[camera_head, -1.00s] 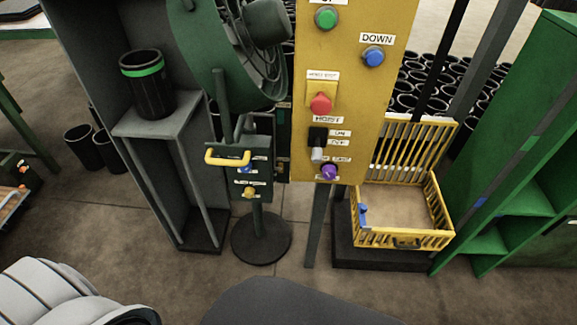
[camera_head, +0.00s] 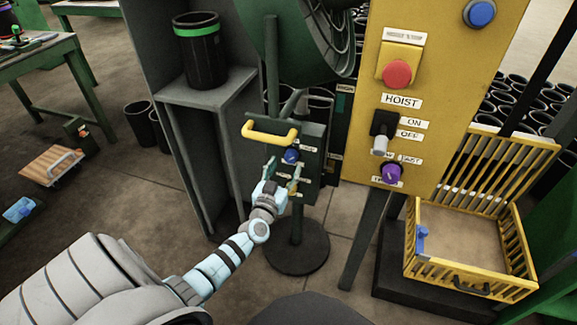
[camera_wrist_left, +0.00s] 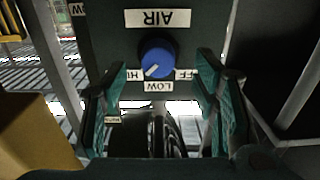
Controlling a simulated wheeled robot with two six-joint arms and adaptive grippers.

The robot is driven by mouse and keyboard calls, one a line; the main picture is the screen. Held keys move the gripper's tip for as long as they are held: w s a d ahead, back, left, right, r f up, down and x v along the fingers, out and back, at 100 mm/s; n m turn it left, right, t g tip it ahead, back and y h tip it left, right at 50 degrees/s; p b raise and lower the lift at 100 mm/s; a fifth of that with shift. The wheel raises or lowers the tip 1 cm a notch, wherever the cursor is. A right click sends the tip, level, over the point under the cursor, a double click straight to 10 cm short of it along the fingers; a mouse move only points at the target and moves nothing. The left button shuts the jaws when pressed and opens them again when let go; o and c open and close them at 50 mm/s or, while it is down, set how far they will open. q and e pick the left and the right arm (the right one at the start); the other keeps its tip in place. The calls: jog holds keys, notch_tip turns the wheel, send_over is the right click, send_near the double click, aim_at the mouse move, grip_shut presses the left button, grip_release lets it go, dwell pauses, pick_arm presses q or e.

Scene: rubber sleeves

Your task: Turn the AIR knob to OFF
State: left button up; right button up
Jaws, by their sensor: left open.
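The blue AIR knob (camera_head: 291,156) is on the dark green control box (camera_head: 313,140) of the fan stand. In the left wrist view the knob (camera_wrist_left: 156,58) sits under an upside-down AIR label (camera_wrist_left: 158,18). Its white pointer line slants to the lower left, between the HI label (camera_wrist_left: 133,75) and the LOW label (camera_wrist_left: 158,87). The right-hand label is partly covered by a finger. My left gripper (camera_head: 284,172) is open and empty in front of the box. In the wrist view its fingers (camera_wrist_left: 163,90) stand either side of the knob, apart from it. My right gripper is out of view.
A yellow handle (camera_head: 270,134) sticks out above the knob. The yellow hoist panel (camera_head: 440,85) stands to the right, with a purple knob (camera_head: 391,173). A grey shelf (camera_head: 205,88) with a black sleeve (camera_head: 200,55) is at left. A yellow crate (camera_head: 480,285) is at right.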

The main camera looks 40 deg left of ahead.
aim_at(289, 160)
pick_arm(q)
jog(key=b+x, duration=0.1)
jog(key=x, duration=0.3)
jog(key=shift+w, duration=0.2)
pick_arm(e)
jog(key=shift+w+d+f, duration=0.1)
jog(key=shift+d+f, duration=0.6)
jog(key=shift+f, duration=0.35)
pick_arm(q)
jog(key=shift+c, duration=0.6)
